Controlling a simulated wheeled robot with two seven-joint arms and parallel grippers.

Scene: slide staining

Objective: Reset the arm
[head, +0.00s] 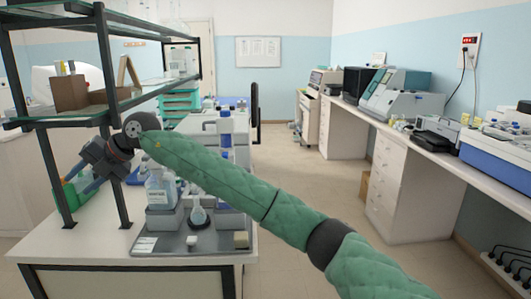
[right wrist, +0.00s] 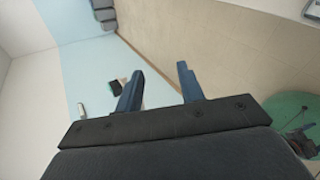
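My right arm, in a green padded sleeve, crosses the head view from the lower right to the left. Its gripper (head: 84,178) is in front of the shelf rack over the bench at the left, with its dark blue fingers pointing down and left. In the right wrist view the two fingers (right wrist: 160,72) stand apart with nothing between them.
A dark-framed shelf rack (head: 103,60) rises by the gripper. Open floor (head: 315,165) lies between the bench and right counter (head: 420,155).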

